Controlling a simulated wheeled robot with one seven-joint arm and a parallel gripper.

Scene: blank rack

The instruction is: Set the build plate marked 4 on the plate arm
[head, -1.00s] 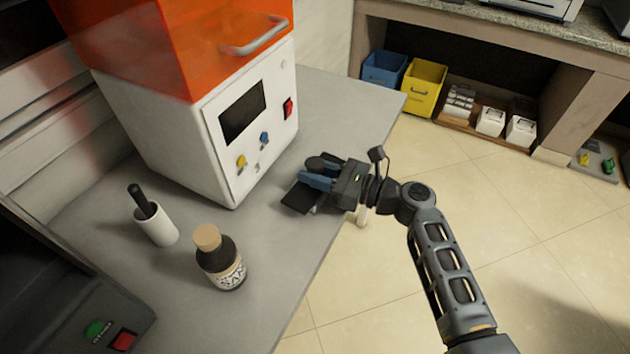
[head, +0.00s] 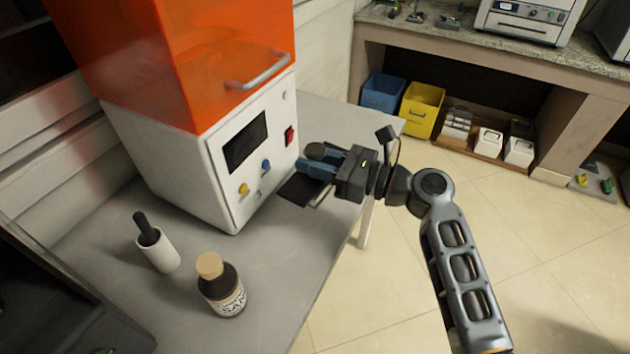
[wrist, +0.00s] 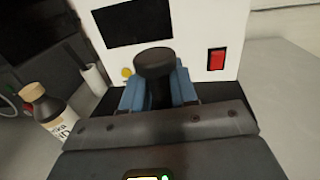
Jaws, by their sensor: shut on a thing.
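My gripper (head: 318,166) is shut on the black knob of a dark flat build plate (head: 297,190). In the wrist view the round knob (wrist: 154,64) sits between the blue fingers (wrist: 158,92), with the dark plate below them. The plate is held above the grey bench, in front of the machine's right front corner. I cannot read a number on it. The white machine (head: 180,165) has an orange cover (head: 200,60) with a metal handle, which is down. The plate arm is not distinguishable in these views.
A brown bottle (head: 222,290) and a white cup (head: 158,248) with a black handle in it stand on the grey bench (head: 270,290) at left. Blue (head: 382,93) and yellow (head: 422,108) bins stand under the far counter.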

